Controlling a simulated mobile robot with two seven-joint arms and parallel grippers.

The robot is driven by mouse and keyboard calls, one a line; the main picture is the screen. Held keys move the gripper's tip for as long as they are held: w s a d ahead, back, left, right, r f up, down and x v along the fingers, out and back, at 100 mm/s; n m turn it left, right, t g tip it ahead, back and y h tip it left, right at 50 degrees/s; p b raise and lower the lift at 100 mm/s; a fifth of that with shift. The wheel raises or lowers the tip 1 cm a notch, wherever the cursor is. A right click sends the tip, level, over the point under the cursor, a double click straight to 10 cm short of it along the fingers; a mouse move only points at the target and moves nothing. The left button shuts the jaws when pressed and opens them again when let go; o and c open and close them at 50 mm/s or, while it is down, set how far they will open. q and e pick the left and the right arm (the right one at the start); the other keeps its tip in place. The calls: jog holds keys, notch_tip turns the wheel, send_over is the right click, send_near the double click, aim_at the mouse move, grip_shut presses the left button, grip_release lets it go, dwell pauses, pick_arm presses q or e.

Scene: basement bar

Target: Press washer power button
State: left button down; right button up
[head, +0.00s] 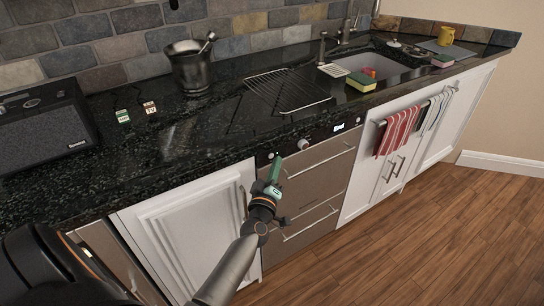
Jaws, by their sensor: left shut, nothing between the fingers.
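The washer (318,172) is a built-in appliance with a brownish metal front and bar handles, under the dark counter. Its dark top panel has a round knob (304,143), a small lit display (339,127) and small round marks near both ends. Which of these is the power button cannot be told. My left gripper (277,160) is shut and empty, with green fingers pointing up. Its tips are in front of the panel's left end, left of the knob. Whether they touch the panel cannot be told. My right gripper is not in view.
The counter edge (190,178) overhangs just above the panel. A white cabinet door (195,225) is left of the washer. A drying rack (288,90) and sink (385,65) are above. Striped towels (398,130) hang at right. The wooden floor (400,240) is clear.

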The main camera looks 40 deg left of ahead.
pick_arm(q)
jog(key=shift+a, duration=0.1)
dwell(0.5)
jog(key=shift+w+a, duration=0.2)
jog(key=shift+a, duration=0.1)
jog(key=shift+a, duration=0.2)
dwell(0.4)
jog(key=shift+d, duration=0.1)
jog(key=shift+s+d, duration=0.2)
jog(key=shift+d, duration=0.3)
